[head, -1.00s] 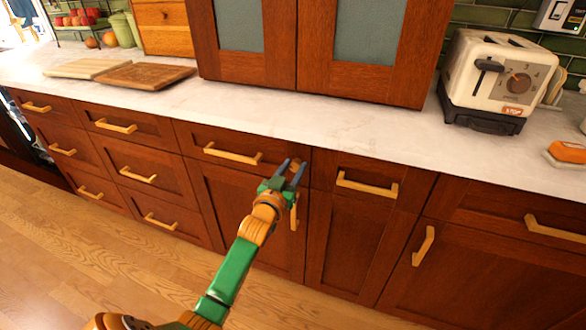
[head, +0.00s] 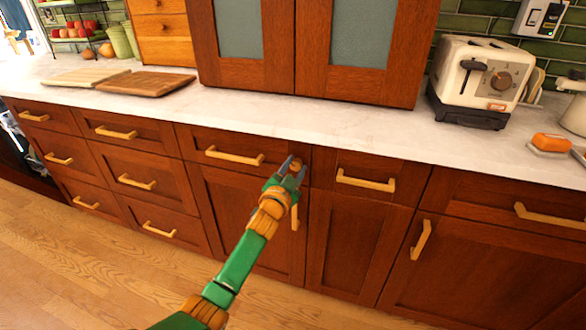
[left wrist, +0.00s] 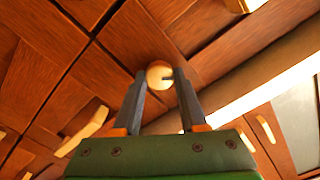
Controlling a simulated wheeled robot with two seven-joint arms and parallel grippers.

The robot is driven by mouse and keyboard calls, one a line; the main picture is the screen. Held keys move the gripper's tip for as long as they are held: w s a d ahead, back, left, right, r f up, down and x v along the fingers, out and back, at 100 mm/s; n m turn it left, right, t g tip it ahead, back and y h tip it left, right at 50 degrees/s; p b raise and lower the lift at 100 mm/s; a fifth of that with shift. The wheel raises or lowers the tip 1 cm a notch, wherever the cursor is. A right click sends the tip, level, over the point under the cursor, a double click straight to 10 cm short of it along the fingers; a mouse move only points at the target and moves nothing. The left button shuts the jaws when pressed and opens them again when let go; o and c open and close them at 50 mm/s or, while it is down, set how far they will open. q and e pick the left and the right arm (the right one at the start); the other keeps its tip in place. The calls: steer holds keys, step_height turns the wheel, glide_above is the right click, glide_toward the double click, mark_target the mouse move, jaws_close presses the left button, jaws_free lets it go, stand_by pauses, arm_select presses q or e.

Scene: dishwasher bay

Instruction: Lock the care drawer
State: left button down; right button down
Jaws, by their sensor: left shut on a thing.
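The drawer (head: 205,138) below the counter looks shut, with its front flush with its neighbours. It has a pale wooden bar handle (head: 234,156). Near its right end is a small round lock knob (head: 296,162). In the left wrist view the knob (left wrist: 158,74) is a pale disc with a dark notch on its right side. My left gripper (head: 291,168) has its fingers closed on the knob, one on each side, and hides part of it in the head view. The fingers also show in the left wrist view (left wrist: 160,84). My right gripper is not in view.
The white counter (head: 330,122) runs above the drawers, with cutting boards (head: 147,83) at left and a toaster (head: 483,80) at right. A wall cabinet (head: 305,45) stands above. Other bar handles, such as the one to the right (head: 365,181), stick out nearby.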

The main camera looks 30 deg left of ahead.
arm_select(q)
steer(key=m, duration=0.5)
steer(key=shift+m, duration=0.3)
steer(key=m, duration=0.5)
steer(key=shift+f, duration=0.15)
stand_by(0.4)
steer(key=shift+c, duration=2.4)
jaws_free()
steer(key=shift+p, duration=0.3)
